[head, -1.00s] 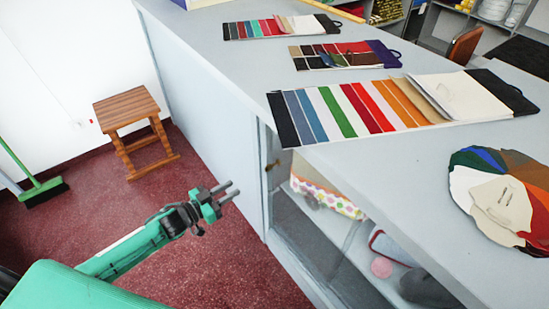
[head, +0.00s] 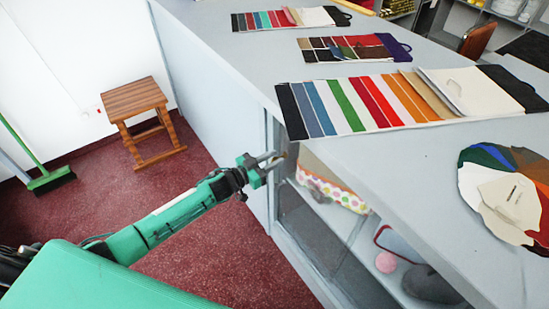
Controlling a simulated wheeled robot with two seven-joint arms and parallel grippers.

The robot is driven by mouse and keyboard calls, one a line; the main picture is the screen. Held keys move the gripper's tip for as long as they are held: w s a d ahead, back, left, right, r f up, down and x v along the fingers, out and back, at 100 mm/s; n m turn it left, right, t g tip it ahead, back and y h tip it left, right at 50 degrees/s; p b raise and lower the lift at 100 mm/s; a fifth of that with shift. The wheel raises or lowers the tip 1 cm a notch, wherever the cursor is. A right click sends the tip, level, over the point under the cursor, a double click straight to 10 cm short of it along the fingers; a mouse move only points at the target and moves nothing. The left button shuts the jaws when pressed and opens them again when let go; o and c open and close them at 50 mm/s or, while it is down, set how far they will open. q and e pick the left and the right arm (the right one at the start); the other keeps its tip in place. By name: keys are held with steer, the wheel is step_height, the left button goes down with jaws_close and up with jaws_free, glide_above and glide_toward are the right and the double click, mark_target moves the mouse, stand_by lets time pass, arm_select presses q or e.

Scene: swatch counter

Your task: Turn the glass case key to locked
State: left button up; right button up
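The glass case is the grey counter's front (head: 315,215), with a glazed opening and goods behind it. A small brownish key (head: 284,155) is just visible at the upper left of the opening, at the fingertips of my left gripper and partly hidden by them. My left gripper (head: 276,158) is at the key, with a narrow gap showing between its two fingers. I cannot tell whether the fingers touch the key, nor how the key is turned. My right gripper is not in view.
Striped swatch cards (head: 360,105) and a fan of coloured swatches (head: 500,200) lie on the countertop. Inside the case are a dotted box (head: 335,190) and a pink ball (head: 386,262). A wooden stool (head: 137,105) and a green broom (head: 50,178) stand at the left.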

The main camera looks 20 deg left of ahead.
arm_select(q)
steer(key=shift+w+d, duration=0.35)
steer(key=shift+w, duration=0.05)
jaws_close()
